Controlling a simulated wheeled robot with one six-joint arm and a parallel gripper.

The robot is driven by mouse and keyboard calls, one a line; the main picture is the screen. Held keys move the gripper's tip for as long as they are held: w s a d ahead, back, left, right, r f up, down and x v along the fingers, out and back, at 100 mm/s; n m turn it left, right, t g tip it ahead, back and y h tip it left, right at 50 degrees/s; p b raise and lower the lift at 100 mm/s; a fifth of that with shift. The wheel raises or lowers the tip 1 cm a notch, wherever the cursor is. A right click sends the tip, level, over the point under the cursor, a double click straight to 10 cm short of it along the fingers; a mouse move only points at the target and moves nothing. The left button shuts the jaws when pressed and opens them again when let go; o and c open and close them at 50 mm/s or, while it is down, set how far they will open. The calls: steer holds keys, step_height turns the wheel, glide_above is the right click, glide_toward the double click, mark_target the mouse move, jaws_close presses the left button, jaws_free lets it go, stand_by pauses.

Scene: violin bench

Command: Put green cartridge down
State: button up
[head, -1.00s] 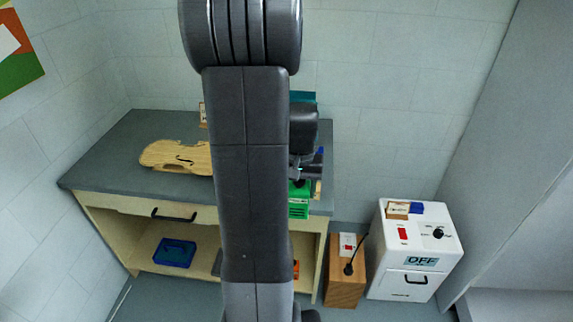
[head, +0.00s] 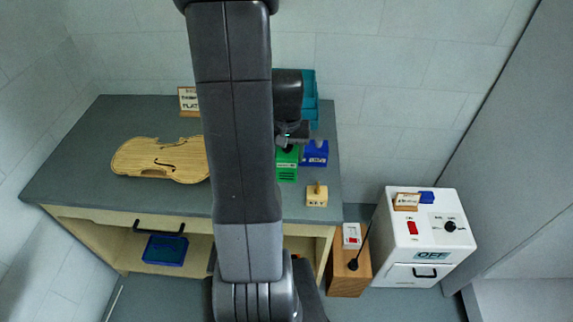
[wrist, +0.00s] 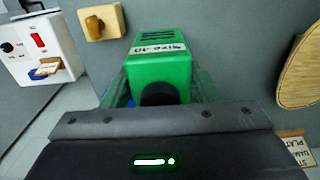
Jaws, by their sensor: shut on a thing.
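The green cartridge (head: 287,168) is over the right part of the grey bench top (head: 120,205), left of a blue holder (head: 315,153). In the wrist view the cartridge (wrist: 160,62) fills the middle, with a white size label and a black round knob facing me. My gripper (head: 290,147) is shut on it from behind the knob end; the fingertips are mostly hidden. I cannot tell whether the cartridge's underside touches the bench.
A small wooden block with a peg (head: 317,196) stands near the front right edge. A violin plate (head: 160,160) lies at left and a sign (head: 188,100) stands at the back. A teal rack (head: 311,100) is behind. A white box marked OFF (head: 425,235) stands right of the bench.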

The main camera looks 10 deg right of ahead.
mark_target(287, 167)
steer(key=shift+f, duration=2.85)
steer(key=shift+f, duration=0.2)
steer(key=o, duration=1.2)
steer(key=shift+r, duration=0.2)
